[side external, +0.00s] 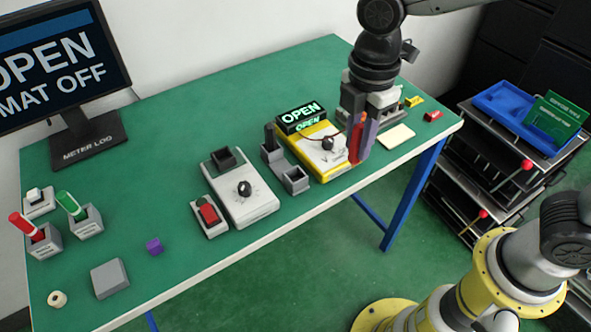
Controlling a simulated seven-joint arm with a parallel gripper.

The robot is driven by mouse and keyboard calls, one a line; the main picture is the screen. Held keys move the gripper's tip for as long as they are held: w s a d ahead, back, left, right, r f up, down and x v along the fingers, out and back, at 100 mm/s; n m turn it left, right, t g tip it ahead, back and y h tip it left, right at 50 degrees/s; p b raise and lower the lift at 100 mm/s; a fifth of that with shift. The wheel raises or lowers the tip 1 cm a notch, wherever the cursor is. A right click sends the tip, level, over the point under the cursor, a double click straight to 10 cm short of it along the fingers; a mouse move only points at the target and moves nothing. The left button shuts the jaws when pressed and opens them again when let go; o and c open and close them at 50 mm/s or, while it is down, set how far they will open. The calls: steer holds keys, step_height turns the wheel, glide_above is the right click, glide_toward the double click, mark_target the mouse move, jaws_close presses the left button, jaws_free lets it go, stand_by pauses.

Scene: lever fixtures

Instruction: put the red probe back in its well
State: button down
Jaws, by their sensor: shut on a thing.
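My gripper (361,138) is shut on the red probe (355,140), which stands roughly upright above the right side of the yellow meter (340,166). The fingers partly hide the probe, and I cannot tell whether its tip touches anything. An open grey well (295,180) sits at the left of the yellow meter and looks empty. Behind it, a similar grey well (272,154) holds a black probe (269,136). The yellow meter has a dark knob and a display (301,116) reading OPEN.
A grey box with a knob (243,203) and a red switch (208,214) stand left of the wells. Red (27,228) and green (71,206) handles stand in grey holders at far left. A purple cube (154,246) and grey block (110,278) lie in front. The table's back middle is clear.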

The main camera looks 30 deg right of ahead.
steer(key=shift+w+a+f, duration=0.9)
steer(key=shift+w+f, duration=0.85)
steer(key=shift+f, duration=0.25)
steer(key=shift+w+a+f, duration=0.95)
steer(key=shift+w+f, duration=0.75)
steer(key=shift+f, duration=0.3)
steer(key=shift+w+a+f, duration=0.9)
steer(key=shift+w+f, duration=0.85)
steer(key=shift+f, duration=0.25)
steer(key=shift+f, duration=0.2)
steer(key=c, duration=0.7)
jaws_free()
steer(key=shift+r, duration=0.15)
step_height(320, 180, up, 12)
